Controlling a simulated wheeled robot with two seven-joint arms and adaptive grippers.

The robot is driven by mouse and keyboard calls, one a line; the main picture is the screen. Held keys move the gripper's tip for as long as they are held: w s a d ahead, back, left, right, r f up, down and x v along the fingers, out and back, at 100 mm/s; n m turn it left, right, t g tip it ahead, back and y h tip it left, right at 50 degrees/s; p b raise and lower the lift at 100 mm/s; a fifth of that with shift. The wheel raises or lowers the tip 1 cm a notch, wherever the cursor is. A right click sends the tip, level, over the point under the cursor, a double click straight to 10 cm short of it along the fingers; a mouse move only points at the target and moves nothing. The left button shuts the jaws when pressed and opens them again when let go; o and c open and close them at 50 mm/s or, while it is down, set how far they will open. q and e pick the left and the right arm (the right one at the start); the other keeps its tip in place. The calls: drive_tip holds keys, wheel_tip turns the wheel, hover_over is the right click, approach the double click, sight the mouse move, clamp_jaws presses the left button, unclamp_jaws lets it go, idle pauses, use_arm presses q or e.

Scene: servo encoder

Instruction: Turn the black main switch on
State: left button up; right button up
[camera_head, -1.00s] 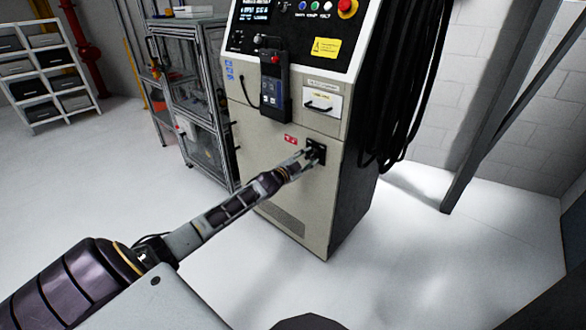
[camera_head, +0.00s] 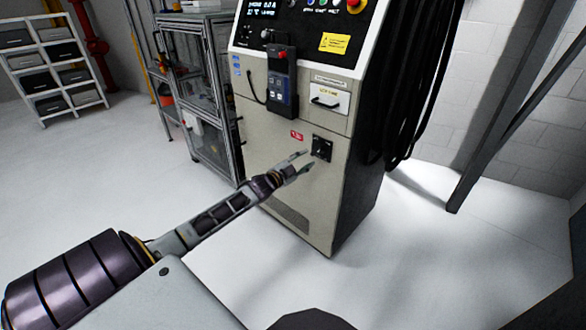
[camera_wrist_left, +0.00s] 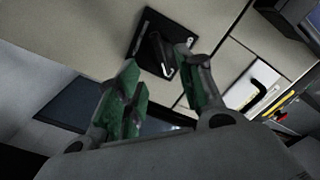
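The black main switch (camera_head: 321,148) is a square black plate with a knob on the front of the beige cabinet, right of a small red label. It also shows in the left wrist view (camera_wrist_left: 160,46), with the black knob standing out from the plate and a small pale mark at its lower end. My left gripper (camera_head: 304,162) is open and empty, a little left of and below the switch, apart from it. In the left wrist view the green-padded fingers (camera_wrist_left: 160,85) are spread, with the switch beyond them. My right gripper is not in view.
A framed glass cabinet (camera_head: 200,95) stands left. The floor in front is clear.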

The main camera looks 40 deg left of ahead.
use_arm(q)
drive_tip(key=shift+s+a, duration=0.2)
drive_tip(key=shift+s, duration=2.55)
